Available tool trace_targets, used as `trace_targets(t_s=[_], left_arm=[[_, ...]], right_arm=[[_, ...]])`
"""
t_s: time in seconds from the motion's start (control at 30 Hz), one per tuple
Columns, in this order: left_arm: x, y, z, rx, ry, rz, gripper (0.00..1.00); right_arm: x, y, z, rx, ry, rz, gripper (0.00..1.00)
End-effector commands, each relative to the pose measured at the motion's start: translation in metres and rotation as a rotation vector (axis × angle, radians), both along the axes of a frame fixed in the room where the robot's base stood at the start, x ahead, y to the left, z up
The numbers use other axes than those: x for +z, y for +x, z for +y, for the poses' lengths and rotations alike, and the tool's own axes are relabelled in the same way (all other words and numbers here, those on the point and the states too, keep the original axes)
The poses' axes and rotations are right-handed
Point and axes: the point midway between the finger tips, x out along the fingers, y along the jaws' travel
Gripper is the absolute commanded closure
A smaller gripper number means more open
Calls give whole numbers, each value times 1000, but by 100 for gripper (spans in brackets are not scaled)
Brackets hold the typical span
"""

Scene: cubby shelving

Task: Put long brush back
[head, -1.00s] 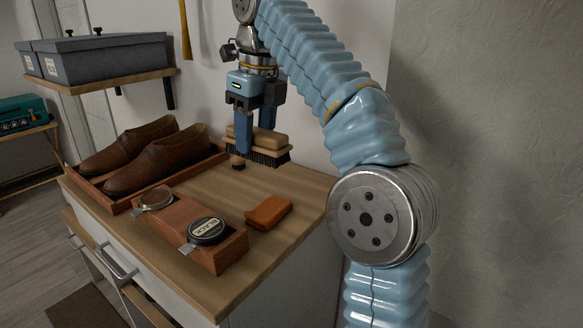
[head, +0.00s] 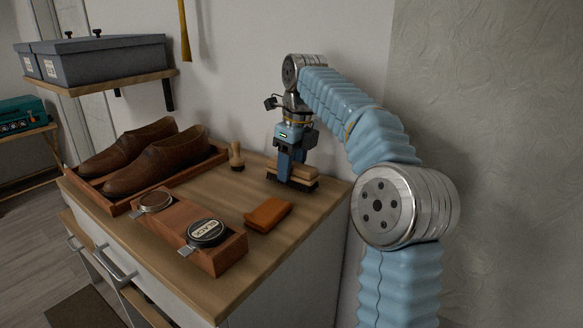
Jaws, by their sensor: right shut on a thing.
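The long brush (head: 305,172), with a pale wooden back and dark bristles, is at the back right of the cabinet top (head: 205,199). My right gripper (head: 285,172) is shut on it from above. The bristles face down and appear at or very near the wooden surface; I cannot tell whether they touch. Part of the brush is hidden behind the fingers. My left gripper is not in view.
A small round brush (head: 237,157) stands left of the long brush. Brown shoes (head: 155,165) sit in a tray at left. A wooden holder (head: 217,262) with two polish tins and an orange-brown cloth (head: 269,214) are in front. Grey boxes (head: 105,60) stand on a wall shelf.

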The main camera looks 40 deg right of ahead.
Motion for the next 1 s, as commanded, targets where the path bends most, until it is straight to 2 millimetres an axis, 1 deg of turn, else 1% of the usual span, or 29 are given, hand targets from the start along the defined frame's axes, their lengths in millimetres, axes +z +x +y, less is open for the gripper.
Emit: trace_targets(t_s=[0.1, 0.3, 0.43, 0.47, 0.6, 0.87, 1.0], left_arm=[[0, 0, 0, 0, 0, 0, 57], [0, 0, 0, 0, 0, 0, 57], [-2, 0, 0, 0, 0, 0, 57], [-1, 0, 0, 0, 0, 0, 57], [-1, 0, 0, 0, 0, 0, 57], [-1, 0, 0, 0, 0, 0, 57], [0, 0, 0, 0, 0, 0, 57]], right_arm=[[-7, 0, 0, 0, 0, -1, 76], [-7, 0, 0, 0, 0, -2, 76], [-11, 0, 1, 0, 0, -1, 76], [-10, 0, 0, 0, 0, -1, 47], [-9, 0, 0, 0, 0, -1, 26], [-9, 0, 0, -1, 0, -1, 26], [2, 0, 0, 0, -1, -3, 26]])
